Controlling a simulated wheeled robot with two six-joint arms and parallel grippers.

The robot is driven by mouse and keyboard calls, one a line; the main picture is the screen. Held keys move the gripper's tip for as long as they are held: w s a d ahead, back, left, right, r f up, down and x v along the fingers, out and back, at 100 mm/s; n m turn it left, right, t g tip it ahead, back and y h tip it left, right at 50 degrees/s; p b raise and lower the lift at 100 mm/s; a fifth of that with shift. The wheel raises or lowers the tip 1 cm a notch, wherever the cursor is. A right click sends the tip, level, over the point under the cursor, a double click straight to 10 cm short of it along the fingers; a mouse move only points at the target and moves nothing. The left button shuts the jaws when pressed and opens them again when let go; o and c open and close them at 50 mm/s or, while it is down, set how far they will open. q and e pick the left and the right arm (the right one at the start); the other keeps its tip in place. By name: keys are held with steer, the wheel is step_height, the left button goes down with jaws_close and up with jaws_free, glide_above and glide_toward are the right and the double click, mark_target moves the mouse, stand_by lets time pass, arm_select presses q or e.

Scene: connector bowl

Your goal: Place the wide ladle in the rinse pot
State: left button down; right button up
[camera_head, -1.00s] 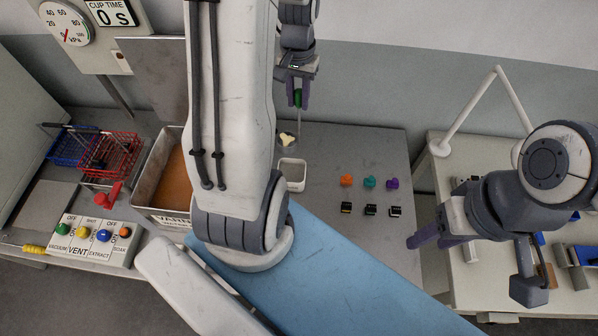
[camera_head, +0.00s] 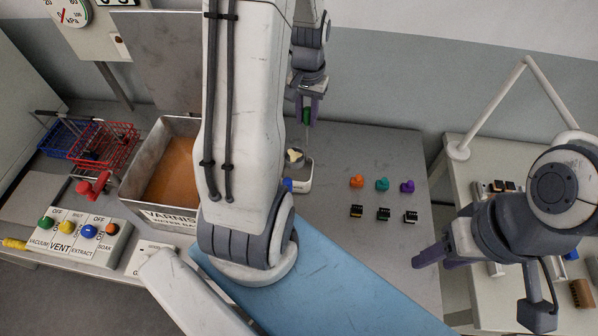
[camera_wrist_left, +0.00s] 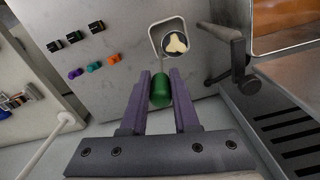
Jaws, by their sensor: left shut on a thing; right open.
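My left gripper (camera_head: 306,116) is shut on the green handle (camera_head: 307,113) of the ladle. The handle (camera_wrist_left: 160,91) also shows between the fingers in the left wrist view. A cream, lobed piece (camera_head: 293,155) shows at the dark ladle bowl below the handle; it also shows in the left wrist view (camera_wrist_left: 176,42). My right gripper (camera_head: 432,257) is open and empty.
A metal tank of brown varnish (camera_head: 165,170) stands left of my left arm. Red (camera_head: 112,145) and blue (camera_head: 65,137) baskets and a button panel (camera_head: 80,235) are further left. Several coloured and black connectors (camera_head: 383,185) lie right of the pot. A side table (camera_head: 465,165) is at right.

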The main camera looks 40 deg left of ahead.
arm_select(q)
step_height(320, 180, down, 9)
steer(key=p, duration=0.2)
stand_by(0.3)
steer(key=shift+f, duration=0.1)
steer(key=shift+f, duration=0.15)
steer(key=c, duration=0.7)
jaws_free()
steer(key=shift+o, duration=0.2)
